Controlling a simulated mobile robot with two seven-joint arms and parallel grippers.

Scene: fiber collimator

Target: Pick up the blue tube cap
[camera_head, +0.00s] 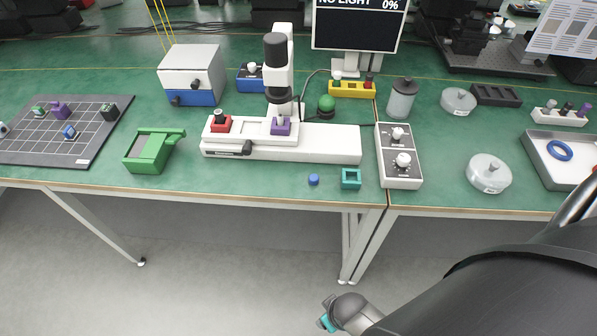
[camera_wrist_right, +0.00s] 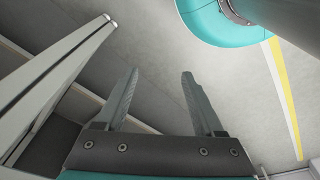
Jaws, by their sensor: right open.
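The blue tube cap (camera_head: 314,180) is a small blue piece standing on the green table (camera_head: 240,186) near its front edge, in the head view. It sits just left of a teal square holder (camera_head: 351,178) and in front of the white microscope-like stand. My right gripper (camera_wrist_right: 157,95) shows in the right wrist view with its two fingers apart and nothing between them. It is away from the cap, with grey floor and table legs behind it. In the head view my right arm enters from the lower right, below the table edge. My left gripper is not seen.
A white stand (camera_head: 330,144) with a red and a purple block is behind the cap. A white box with knobs (camera_head: 400,170) is to the right, a green holder (camera_head: 150,152) to the left. The table front around the cap is mostly clear.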

